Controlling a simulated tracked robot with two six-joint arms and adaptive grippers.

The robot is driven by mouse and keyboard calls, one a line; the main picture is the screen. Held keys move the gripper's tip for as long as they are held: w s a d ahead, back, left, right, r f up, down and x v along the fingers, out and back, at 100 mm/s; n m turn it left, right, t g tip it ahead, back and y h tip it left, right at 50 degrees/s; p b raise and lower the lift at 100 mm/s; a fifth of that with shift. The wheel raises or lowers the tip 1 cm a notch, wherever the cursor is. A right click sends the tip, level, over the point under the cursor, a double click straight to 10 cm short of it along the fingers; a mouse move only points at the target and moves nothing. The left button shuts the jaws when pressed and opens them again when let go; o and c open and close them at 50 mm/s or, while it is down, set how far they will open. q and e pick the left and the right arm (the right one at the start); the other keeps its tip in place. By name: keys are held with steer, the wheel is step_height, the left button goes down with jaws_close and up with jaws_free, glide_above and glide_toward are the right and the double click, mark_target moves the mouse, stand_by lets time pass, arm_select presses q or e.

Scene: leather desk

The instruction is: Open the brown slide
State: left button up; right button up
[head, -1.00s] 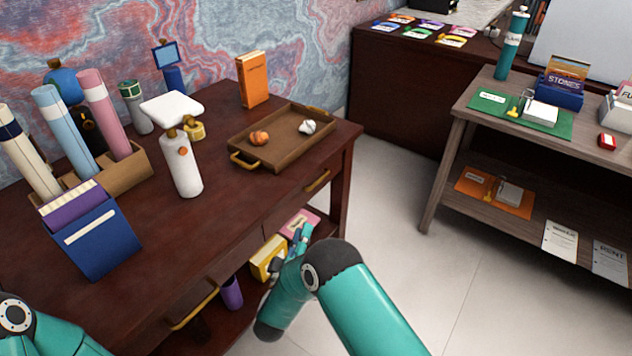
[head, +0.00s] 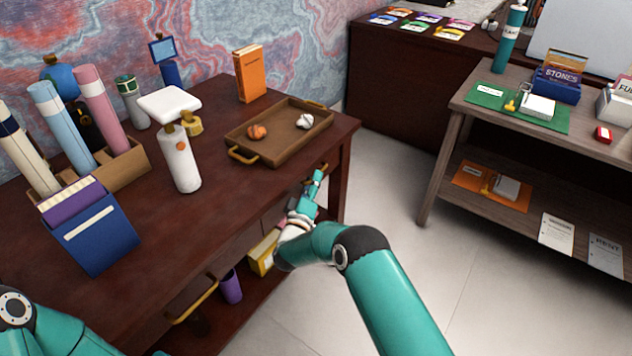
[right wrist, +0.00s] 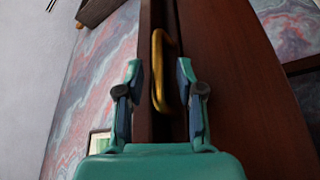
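The brown slide appears to be the desk's right drawer (head: 277,212), with a dark red-brown wooden front and a gold handle (head: 323,167). My right gripper (head: 318,178) is in front of that handle and partly hides it. In the right wrist view the gold handle (right wrist: 159,72) stands upright between the spread fingers of my right gripper (right wrist: 160,78). Both fingers look apart from the handle, and the gripper is open and empty. The drawer looks closed. My left gripper is out of view; only part of that arm shows at the lower left.
On the desk stand a tray (head: 236,139), a white bottle (head: 180,160) and a blue file box (head: 103,235). A yellow box (head: 262,254) and purple cup (head: 231,287) are below. Floor to the right is free.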

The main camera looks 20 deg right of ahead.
jaws_close()
